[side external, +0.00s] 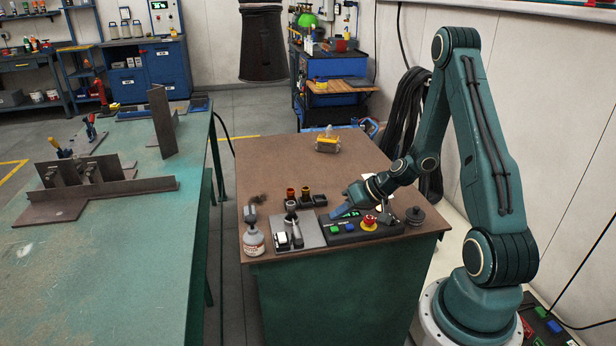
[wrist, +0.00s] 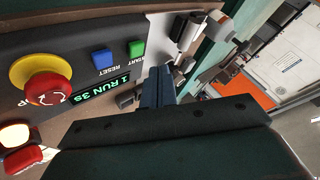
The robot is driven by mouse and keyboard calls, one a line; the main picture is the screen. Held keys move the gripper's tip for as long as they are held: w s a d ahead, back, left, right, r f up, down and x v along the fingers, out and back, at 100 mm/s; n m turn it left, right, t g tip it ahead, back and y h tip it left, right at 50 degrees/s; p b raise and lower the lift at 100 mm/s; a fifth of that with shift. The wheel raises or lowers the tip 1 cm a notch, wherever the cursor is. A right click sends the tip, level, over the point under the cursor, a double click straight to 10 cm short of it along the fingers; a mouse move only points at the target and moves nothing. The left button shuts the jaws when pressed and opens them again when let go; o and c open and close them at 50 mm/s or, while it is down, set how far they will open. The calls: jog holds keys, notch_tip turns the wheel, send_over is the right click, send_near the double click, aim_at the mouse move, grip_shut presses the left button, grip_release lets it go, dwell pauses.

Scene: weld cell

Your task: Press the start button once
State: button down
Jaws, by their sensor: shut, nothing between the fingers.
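The control box (side external: 352,233) lies near the front edge of the brown bench. Its green START button (wrist: 136,48) sits beside the blue RESET button (wrist: 101,61) in the wrist view. In the side view the green button (side external: 334,229) and blue button (side external: 350,227) are uncovered. The box's display (wrist: 100,86) reads "1 RUN 3s" in green. My gripper (wrist: 160,70) is shut and empty, with its fingertips apart from START, to its right in the wrist view. In the side view my gripper (side external: 338,213) is at the back side of the box. The exact height gap cannot be told.
A red emergency stop (side external: 369,221) on yellow sits on the same box; it shows large in the wrist view (wrist: 47,87). The bench's middle (side external: 275,165) is clear.

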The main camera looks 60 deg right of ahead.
aim_at(338, 230)
jog(key=shift+r, duration=1.7)
jog(key=shift+a, duration=0.1)
jog(key=shift+a+r, duration=0.15)
jog(key=shift+r, duration=0.1)
jog(key=s+a+r+n+g+h, duration=0.1)
jog(key=s+a+r+n+g, duration=0.3)
jog(key=a+r, duration=0.9)
jog(key=s+a+r+t+h, duration=0.1)
jog(key=s+a+r, duration=0.4)
jog(key=s+r, duration=0.5)
jog(key=s+h, duration=0.1)
jog(key=s, duration=0.2)
jog(key=shift+s+n, duration=0.4)
